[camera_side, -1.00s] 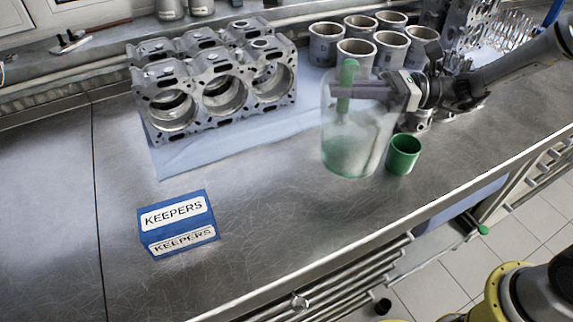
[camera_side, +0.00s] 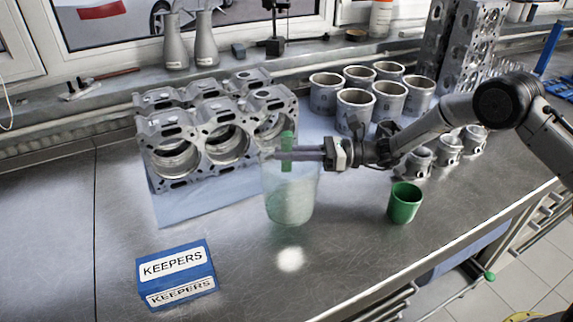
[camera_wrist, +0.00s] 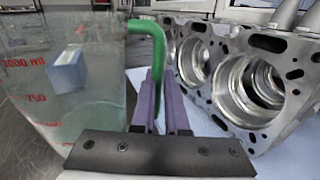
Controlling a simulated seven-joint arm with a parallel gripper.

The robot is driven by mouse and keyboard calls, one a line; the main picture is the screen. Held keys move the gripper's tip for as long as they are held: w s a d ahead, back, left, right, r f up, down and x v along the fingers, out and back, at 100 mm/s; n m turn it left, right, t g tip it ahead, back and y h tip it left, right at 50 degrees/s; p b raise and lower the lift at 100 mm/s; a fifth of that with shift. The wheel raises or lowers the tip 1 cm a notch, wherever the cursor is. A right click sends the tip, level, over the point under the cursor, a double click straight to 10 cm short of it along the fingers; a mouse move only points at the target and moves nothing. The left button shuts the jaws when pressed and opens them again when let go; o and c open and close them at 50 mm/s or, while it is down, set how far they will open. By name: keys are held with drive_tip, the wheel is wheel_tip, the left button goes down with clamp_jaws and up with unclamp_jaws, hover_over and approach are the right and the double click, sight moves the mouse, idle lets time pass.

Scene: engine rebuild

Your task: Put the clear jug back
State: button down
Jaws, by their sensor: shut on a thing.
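The clear jug (camera_side: 290,198) is see-through, with a green handle (camera_side: 288,160). My gripper (camera_side: 290,153) is shut on the handle and the jug hangs upright from it. In the side view the jug appears over the bench in front of the engine block; whether its base touches the bench I cannot tell. In the wrist view the jug (camera_wrist: 75,85) fills the left side, with red volume marks, and the green handle (camera_wrist: 158,55) stands at the purple-grey fingers (camera_wrist: 162,100).
The engine block (camera_side: 215,140) stands close behind and left on a blue sheet. A green cup (camera_side: 404,203) is to the right. A blue KEEPERS box (camera_side: 176,274) is at front left. Several metal cylinder liners (camera_side: 355,110) stand behind my arm. The front middle of the bench (camera_side: 320,270) is bare.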

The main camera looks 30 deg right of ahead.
sight(286, 165)
drive_tip(key=shift+w+f, duration=0.15)
drive_tip(key=shift+w+a+f, duration=0.1)
drive_tip(key=shift+f, duration=1.5)
drive_tip(key=c, duration=1.4)
unclamp_jaws()
drive_tip(key=shift+f, duration=0.2)
drive_tip(key=o, duration=0.5)
drive_tip(key=shift+r, duration=0.2)
drive_tip(key=v, duration=0.7)
drive_tip(key=shift+d, duration=0.25)
